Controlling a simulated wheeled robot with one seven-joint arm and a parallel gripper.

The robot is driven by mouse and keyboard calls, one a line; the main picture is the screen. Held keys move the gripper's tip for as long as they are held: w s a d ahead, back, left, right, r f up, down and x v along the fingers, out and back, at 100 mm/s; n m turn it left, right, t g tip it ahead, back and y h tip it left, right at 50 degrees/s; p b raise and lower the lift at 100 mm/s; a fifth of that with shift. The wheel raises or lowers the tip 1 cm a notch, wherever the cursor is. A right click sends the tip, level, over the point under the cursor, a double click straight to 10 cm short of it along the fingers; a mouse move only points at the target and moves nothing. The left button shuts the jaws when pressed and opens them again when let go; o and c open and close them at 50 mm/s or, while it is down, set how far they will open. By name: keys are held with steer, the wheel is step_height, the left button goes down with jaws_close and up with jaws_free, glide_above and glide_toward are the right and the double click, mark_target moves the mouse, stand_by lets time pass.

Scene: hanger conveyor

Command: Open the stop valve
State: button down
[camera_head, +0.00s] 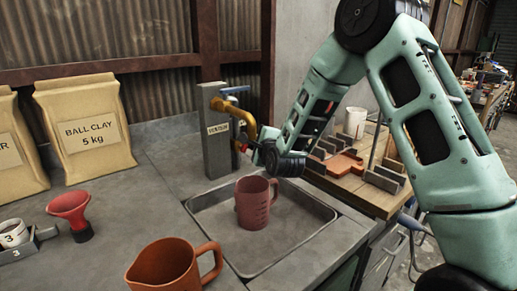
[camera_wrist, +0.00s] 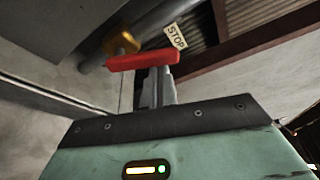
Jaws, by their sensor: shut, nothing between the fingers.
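The stop valve has a red bar handle (camera_wrist: 142,60) on a brass-coloured body (camera_wrist: 122,40), with a white STOP tag (camera_wrist: 176,36) beside it in the wrist view. In the head view a small red part (camera_head: 239,146) shows below the brass pipe (camera_head: 243,131), close to my gripper (camera_head: 247,148). My gripper also shows in the wrist view (camera_wrist: 158,82); its fingers are together and empty, with their tips at or just under the middle of the red handle. I cannot tell whether they touch it.
A grey post (camera_head: 217,143) carries the pipe and a blue handle (camera_head: 236,90). Below, a red-brown jug (camera_head: 256,203) stands in a shallow sink tray (camera_head: 291,232). A wooden bench (camera_head: 365,197) is right.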

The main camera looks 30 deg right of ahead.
steer(key=shift+s+a+r+n+b, duration=0.1)
steer(key=shift+a+r+n+b, duration=0.15)
steer(key=shift+a+n+b, duration=0.6)
steer(key=shift+d+r+b, duration=0.1)
steer(key=shift+d+b, duration=0.15)
steer(key=shift+b, duration=0.1)
steer(key=shift+t, duration=0.3)
steer(key=s, duration=0.4)
steer(key=s+a+b, duration=0.1)
steer(key=s, duration=0.3)
steer(key=s+b, duration=0.1)
steer(key=s, duration=0.3)
steer(key=shift+a+r, duration=0.15)
steer(key=shift+a, duration=0.1)
steer(key=b, duration=0.3)
steer(key=shift+s+m, duration=0.2)
steer(key=shift+m, duration=0.05)
steer(key=s+b, duration=0.1)
steer(key=b, duration=0.1)
steer(key=s+b, duration=0.2)
steer(key=b, duration=0.1)
steer(key=s+b, duration=0.1)
steer(key=b, duration=0.1)
steer(key=shift+s+a+r+b, duration=0.35)
steer(key=shift+s+a, duration=0.05)
